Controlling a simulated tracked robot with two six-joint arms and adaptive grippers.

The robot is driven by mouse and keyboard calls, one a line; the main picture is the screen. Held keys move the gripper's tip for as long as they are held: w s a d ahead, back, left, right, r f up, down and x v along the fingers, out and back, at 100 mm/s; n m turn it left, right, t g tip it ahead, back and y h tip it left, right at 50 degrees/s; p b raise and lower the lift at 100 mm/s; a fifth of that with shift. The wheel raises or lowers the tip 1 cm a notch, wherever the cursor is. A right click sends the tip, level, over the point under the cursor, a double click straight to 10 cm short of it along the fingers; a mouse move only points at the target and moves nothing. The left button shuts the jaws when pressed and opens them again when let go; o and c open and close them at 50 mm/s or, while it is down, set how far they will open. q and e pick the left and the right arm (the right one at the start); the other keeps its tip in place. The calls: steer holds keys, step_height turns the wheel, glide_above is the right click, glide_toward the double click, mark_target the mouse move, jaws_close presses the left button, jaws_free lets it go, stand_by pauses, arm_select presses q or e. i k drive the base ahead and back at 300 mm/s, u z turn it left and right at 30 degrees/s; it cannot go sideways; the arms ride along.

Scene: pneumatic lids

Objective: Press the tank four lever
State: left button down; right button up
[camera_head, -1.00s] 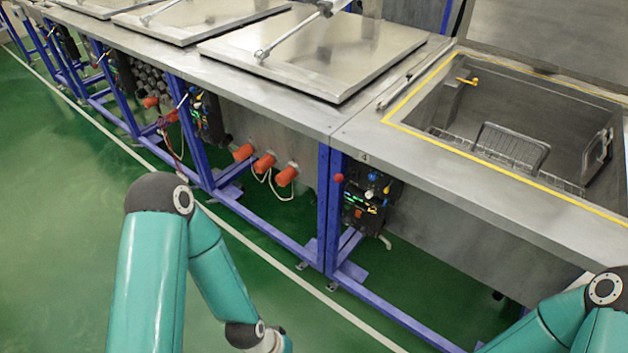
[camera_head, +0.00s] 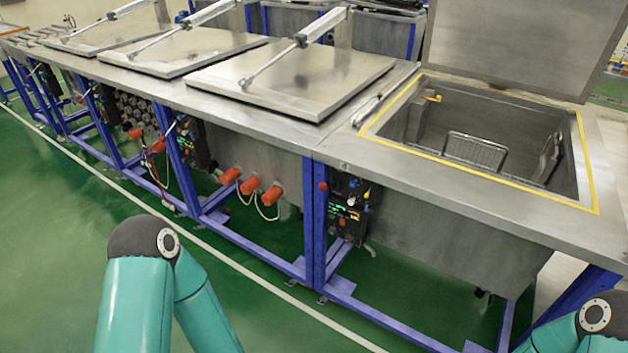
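A small red-knobbed lever (camera_head: 322,186) is on the front of the tank row, beside a control panel (camera_head: 345,208) with green lights and blue and yellow fittings. It is under the left corner of the open tank (camera_head: 480,135). Another panel (camera_head: 190,142) is further left under the closed tanks. No tank numbers can be read, so I cannot tell which lever belongs to tank four. My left arm shows at the lower left and my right arm at the lower right. Both grippers are out of view, below the frame.
Closed metal lids (camera_head: 290,78) with piston rods cover the tanks to the left. The open tank's lid (camera_head: 505,50) stands upright behind it. Orange caps (camera_head: 250,186) stick out from the front, among blue frame legs (camera_head: 313,225). The green floor (camera_head: 60,230) before the row is clear.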

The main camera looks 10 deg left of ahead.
mark_target(323, 186)
steer(key=z, duration=0.1)
steer(key=i, duration=0.95)
steer(key=u, duration=0.1)
